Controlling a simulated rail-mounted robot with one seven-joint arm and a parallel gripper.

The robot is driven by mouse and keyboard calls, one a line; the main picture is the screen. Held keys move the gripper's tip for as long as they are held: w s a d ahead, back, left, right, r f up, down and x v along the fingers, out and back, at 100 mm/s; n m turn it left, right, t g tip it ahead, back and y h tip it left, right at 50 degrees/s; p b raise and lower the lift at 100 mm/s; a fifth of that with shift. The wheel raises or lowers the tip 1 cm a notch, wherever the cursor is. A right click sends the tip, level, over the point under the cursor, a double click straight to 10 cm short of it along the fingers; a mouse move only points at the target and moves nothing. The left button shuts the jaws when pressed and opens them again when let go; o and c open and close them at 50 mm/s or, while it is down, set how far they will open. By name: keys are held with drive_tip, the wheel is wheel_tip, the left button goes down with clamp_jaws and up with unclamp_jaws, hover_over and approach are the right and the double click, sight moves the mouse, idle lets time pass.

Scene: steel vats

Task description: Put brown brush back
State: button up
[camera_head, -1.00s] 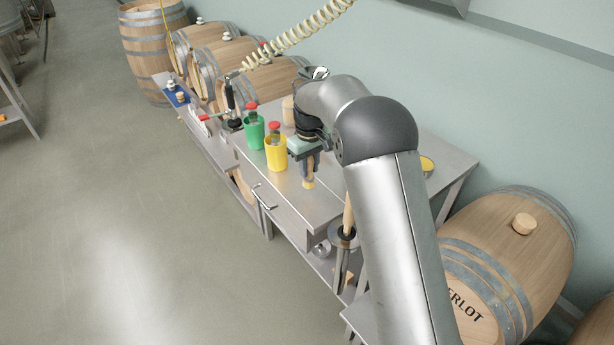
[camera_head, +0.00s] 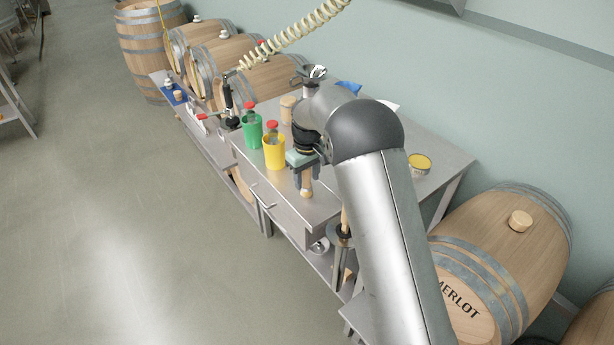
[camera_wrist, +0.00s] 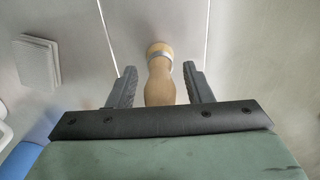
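A wooden handle (camera_wrist: 160,85) with a grey ring and a rounded end lies between my gripper's (camera_wrist: 159,72) two dark fingers in the wrist view. Narrow gaps show on both sides of it, so the fingers are open around it. I take it for the brown brush; its other end is hidden by the green-grey gripper body. In the head view the wooden piece (camera_head: 306,188) shows below my gripper (camera_head: 306,176), over the steel table's front part. Whether it rests on the table is unclear. Another wooden handle (camera_head: 345,220) stands in a metal holder at the table's side, partly behind my arm.
Yellow (camera_head: 274,152) and green (camera_head: 252,132) cups with red-topped items stand close left of my gripper on the steel table (camera_head: 440,160). A yellow-rimmed tin (camera_head: 419,163) sits at the right. A Merlot barrel (camera_head: 500,260) lies beyond the table. A coiled hose (camera_head: 290,42) hangs above.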

wheel_tip(320, 180, up, 12)
drive_tip(key=shift+r+b, duration=0.2)
drive_tip(key=shift+b, duration=0.7)
drive_tip(key=s+d+r+m, duration=0.2)
drive_tip(key=s+d, duration=0.4)
drive_tip(key=s, duration=0.2)
drive_tip(key=s+d+r+m, duration=0.2)
drive_tip(key=s+d+r, duration=0.1)
drive_tip(key=s+d, duration=0.4)
drive_tip(key=s+d+f+m, duration=0.2)
drive_tip(key=s+f, duration=0.1)
drive_tip(key=s, duration=0.8)
drive_tip(key=s+d+f+m+t, duration=0.1)
drive_tip(key=s+d+f+m, duration=0.1)
drive_tip(key=s, duration=0.9)
drive_tip(key=shift+s+d+f, duration=0.3)
drive_tip(key=shift+d+f, duration=0.3)
drive_tip(key=shift+f, duration=0.25)
